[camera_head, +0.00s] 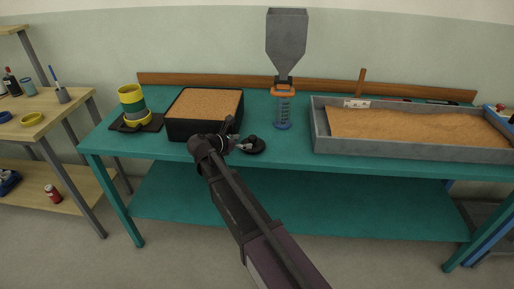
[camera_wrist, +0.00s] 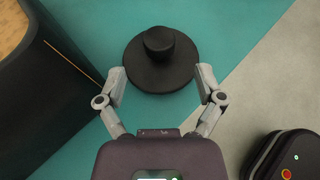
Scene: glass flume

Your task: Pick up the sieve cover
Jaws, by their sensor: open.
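The sieve cover looks to be the black round disc with a raised knob (camera_wrist: 160,62). It lies flat on the teal table near its front edge. In the head view it shows as a small dark disc (camera_head: 257,147), partly behind my gripper. My gripper (camera_wrist: 161,76) is open, its two grey fingers on either side of the near part of the disc. No grip on it shows. I cannot tell the height of the fingertips above the table.
A black box of sand (camera_head: 201,127) stands close left of the disc. A stack of yellow and green rings (camera_head: 132,100) is farther left. A grey hopper (camera_head: 286,38) with an orange and blue piece below stands behind right. A long sand tray (camera_head: 400,150) fills the right.

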